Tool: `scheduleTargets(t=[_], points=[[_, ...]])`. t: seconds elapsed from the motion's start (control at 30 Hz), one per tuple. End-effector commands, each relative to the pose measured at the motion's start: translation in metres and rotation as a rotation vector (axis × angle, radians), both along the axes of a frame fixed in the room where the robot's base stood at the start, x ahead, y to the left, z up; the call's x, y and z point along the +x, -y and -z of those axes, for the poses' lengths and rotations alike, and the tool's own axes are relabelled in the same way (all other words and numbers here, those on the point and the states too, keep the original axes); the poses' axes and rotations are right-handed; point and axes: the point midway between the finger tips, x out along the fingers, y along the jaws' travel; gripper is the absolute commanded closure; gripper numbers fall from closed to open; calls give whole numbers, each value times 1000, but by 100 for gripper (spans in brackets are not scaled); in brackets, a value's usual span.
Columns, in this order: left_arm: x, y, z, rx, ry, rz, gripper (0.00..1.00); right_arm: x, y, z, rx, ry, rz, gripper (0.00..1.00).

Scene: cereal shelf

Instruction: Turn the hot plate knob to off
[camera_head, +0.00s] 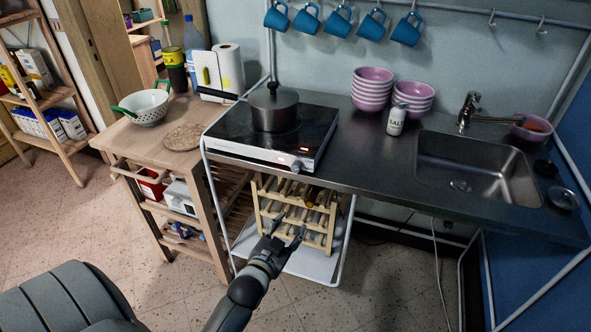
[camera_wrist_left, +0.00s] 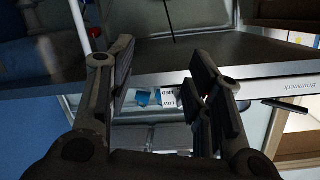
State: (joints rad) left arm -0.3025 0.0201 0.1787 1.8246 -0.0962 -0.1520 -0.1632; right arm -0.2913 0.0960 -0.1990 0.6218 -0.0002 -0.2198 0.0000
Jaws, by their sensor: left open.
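The hot plate (camera_head: 237,133) sits on the left end of the dark counter. A lidded pot (camera_head: 274,108) stands on it. A small knob (camera_head: 296,164) and a red light (camera_head: 303,149) show at the right of its front panel; the knob's setting is too small to read. My left gripper (camera_head: 290,226) is open and empty, below and in front of the hot plate, apart from the knob. In the left wrist view its spread fingers (camera_wrist_left: 163,85) show with nothing clasped. Small lettering is visible beyond them. My right gripper is not in view.
A wooden bottle rack (camera_head: 315,233) stands under the counter behind my left gripper. The counter's front edge (camera_head: 370,185) lies above it. A wooden cart (camera_head: 160,152) stands at the left. Purple bowls (camera_head: 371,90), a salt shaker (camera_head: 396,121) and a sink (camera_head: 478,165) are at the right.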

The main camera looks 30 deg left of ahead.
Motion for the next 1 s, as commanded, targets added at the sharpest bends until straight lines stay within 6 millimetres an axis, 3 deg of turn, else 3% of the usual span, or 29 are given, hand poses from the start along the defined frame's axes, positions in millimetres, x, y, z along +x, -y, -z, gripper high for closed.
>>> scheduleTargets(t=[0.03, 0.1, 0.2, 0.3, 0.47, 0.8, 1.0], points=[[1, -7, -30, 21, 51, -11, 53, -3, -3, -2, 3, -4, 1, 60], [2, -13, -61, 45, 106, -22, 53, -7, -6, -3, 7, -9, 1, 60], [1, -18, -89, 69, 155, -33, 53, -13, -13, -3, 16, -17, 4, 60], [2, -21, -101, 80, 177, -37, 53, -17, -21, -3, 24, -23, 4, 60], [16, -25, -104, 82, 181, -37, 53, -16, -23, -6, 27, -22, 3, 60], [72, -38, -104, 81, 180, -38, 53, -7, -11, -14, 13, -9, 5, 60], [95, -43, -102, 81, 178, -37, 53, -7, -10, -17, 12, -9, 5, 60]])
